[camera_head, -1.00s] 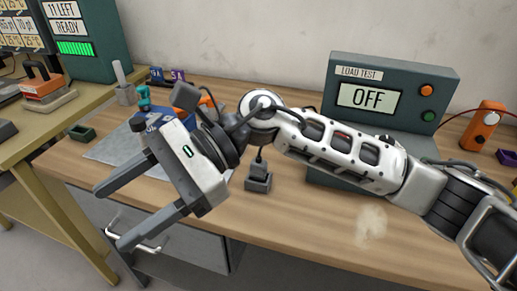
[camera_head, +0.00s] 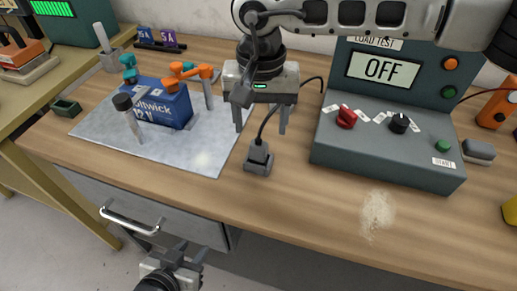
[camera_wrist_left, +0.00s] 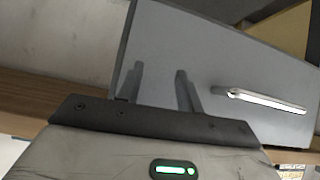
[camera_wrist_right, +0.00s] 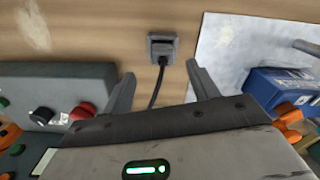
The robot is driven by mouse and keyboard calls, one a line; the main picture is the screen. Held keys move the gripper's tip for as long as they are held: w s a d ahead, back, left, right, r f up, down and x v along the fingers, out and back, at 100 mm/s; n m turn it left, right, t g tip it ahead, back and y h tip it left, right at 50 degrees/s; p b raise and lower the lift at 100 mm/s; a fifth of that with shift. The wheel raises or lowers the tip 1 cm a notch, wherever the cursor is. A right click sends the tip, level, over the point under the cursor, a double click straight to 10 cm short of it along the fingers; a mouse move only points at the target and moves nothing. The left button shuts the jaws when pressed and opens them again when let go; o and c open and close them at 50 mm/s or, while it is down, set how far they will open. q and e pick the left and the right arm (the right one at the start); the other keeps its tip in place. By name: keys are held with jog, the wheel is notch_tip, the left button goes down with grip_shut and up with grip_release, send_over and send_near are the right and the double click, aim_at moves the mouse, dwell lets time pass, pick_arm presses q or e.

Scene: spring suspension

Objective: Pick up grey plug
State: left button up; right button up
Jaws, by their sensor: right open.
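The grey plug (camera_head: 259,153) stands upright in a small grey square base (camera_head: 258,168) on the bench, with a dark cable leaving its top. In the right wrist view the plug (camera_wrist_right: 163,52) is ahead of the fingertips, roughly between their lines. My right gripper (camera_head: 261,123) is open and empty, pointing down just behind and above the plug, not visibly touching it. The cable passes between its fingers in the right wrist view. My left gripper (camera_head: 190,252) is low in front of the bench, its fingers (camera_wrist_left: 160,85) apart and empty, facing the drawer front.
The load test box (camera_head: 385,150) with knobs stands right of the plug. A blue battery (camera_head: 160,105) with orange and teal clamps sits on a grey mat (camera_head: 200,160) at left. A drawer handle (camera_head: 130,222) juts from the bench front. Bench in front of the plug is clear.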

aim_at(258, 138)
jog(key=f+p, duration=0.1)
jog(key=f, duration=0.6)
jog(key=shift+w+a+f+p, duration=0.1)
jog(key=shift+a+p, duration=0.1)
jog(key=shift+p, duration=0.2)
jog(key=c, duration=1.1)
grip_shut()
